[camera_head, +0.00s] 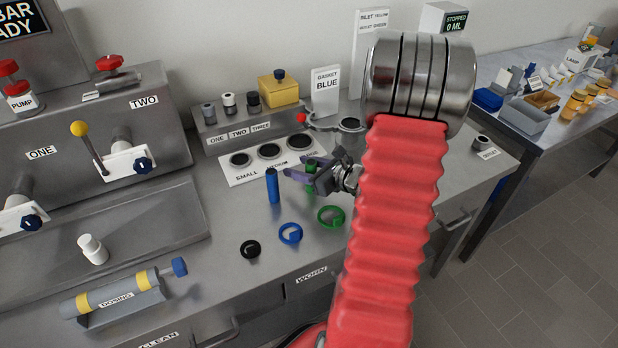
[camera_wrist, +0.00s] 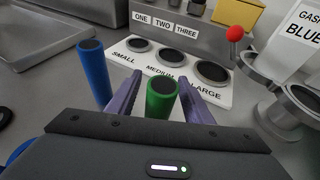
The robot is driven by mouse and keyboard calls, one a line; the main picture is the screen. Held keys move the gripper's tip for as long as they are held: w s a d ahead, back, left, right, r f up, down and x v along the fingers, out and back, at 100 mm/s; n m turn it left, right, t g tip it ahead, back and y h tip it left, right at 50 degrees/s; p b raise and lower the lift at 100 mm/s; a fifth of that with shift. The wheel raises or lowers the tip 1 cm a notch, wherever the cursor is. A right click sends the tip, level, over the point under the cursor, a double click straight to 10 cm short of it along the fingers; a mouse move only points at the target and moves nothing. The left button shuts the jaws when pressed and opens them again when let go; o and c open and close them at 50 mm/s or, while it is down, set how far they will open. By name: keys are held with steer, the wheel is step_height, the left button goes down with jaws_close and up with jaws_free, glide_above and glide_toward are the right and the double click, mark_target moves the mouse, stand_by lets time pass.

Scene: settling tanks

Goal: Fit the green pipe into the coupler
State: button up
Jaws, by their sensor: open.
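The green pipe (camera_wrist: 160,100) stands upright between the two purple fingers of my gripper (camera_wrist: 160,78) in the wrist view. The fingers are apart, one on each side, and I cannot tell whether either touches it. In the head view my gripper (camera_head: 318,178) covers much of the green pipe (camera_head: 310,189). A blue pipe (camera_head: 272,186) stands upright to the left, also in the wrist view (camera_wrist: 93,75). No label names the coupler. A metal fitting with round dark-topped parts (camera_head: 350,124) and a red ball knob (camera_head: 301,118) stands behind my gripper.
A white board (camera_head: 235,173) with small, medium and large round dark spots lies behind the pipes. Black (camera_head: 250,249), blue (camera_head: 290,233) and green (camera_head: 331,216) rings lie in front. A "GASKET BLUE" sign (camera_head: 326,90) stands at the back. The bench front between rings and dosing cylinder (camera_head: 115,297) is clear.

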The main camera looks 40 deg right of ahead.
steer(key=shift+c, duration=0.4)
jaws_close()
stand_by(0.4)
